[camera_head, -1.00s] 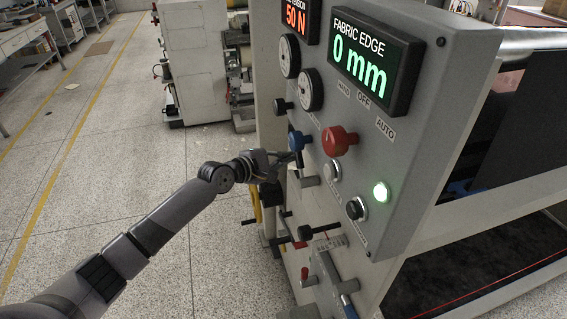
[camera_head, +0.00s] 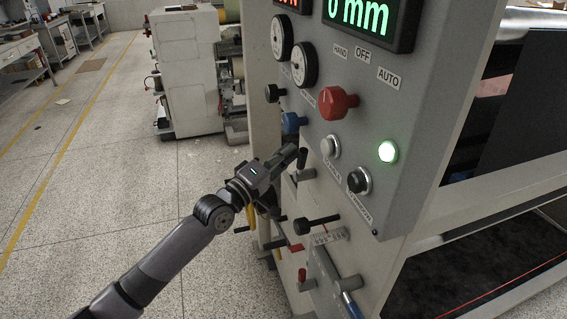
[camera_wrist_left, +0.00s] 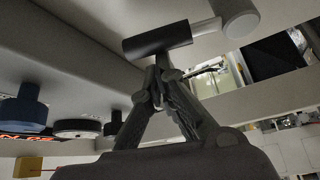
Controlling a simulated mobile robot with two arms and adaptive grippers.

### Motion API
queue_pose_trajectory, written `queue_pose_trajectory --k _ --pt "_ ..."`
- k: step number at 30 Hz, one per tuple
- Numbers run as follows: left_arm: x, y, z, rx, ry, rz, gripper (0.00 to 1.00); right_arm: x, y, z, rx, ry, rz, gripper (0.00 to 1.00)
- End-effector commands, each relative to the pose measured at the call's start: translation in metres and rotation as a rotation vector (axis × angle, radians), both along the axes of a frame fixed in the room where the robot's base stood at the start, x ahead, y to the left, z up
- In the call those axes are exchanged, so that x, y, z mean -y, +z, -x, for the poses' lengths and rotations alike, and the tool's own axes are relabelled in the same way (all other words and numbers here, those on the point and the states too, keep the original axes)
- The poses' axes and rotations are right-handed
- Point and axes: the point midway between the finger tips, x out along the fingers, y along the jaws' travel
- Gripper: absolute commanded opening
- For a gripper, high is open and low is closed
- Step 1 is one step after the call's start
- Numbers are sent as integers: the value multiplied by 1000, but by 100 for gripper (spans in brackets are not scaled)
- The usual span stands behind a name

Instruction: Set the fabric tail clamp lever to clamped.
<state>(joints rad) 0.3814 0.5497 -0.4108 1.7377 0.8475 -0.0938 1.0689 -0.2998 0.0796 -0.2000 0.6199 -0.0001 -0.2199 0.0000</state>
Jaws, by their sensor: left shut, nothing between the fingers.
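My left gripper (camera_head: 292,154) is shut and empty beside the lower left edge of the grey control panel. In the left wrist view its fingertips (camera_wrist_left: 160,74) are together just short of a black cylindrical grip (camera_wrist_left: 157,39) on a grey shaft. A black grip (camera_head: 302,158) also shows at the fingertips in the head view; whether they touch is unclear. No readable label marks the clamp lever. Lower down are a black-knobbed rod (camera_head: 318,223), a red-tipped lever (camera_head: 302,275) and a blue-handled lever (camera_head: 351,303). My right gripper is out of view.
The floor to the left is open. Another machine (camera_head: 187,75) stands behind.

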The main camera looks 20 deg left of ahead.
Motion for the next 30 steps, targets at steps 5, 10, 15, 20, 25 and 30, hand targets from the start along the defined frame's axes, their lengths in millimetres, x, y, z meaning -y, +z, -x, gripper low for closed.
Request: queue_pose_trajectory --k 5,10,15,20,25,30 --pt "9 -12 11 128 -5 -90 0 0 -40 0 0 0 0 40" --pt "15 -14 19 231 -4 -160 0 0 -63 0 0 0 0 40" --pt "18 -14 25 307 -5 -212 0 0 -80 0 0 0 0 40" --pt "20 -14 28 351 -4 -244 0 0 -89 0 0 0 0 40" --pt "21 -14 29 374 -4 -259 0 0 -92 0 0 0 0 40" --pt "22 -13 29 379 -4 -263 0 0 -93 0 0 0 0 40"
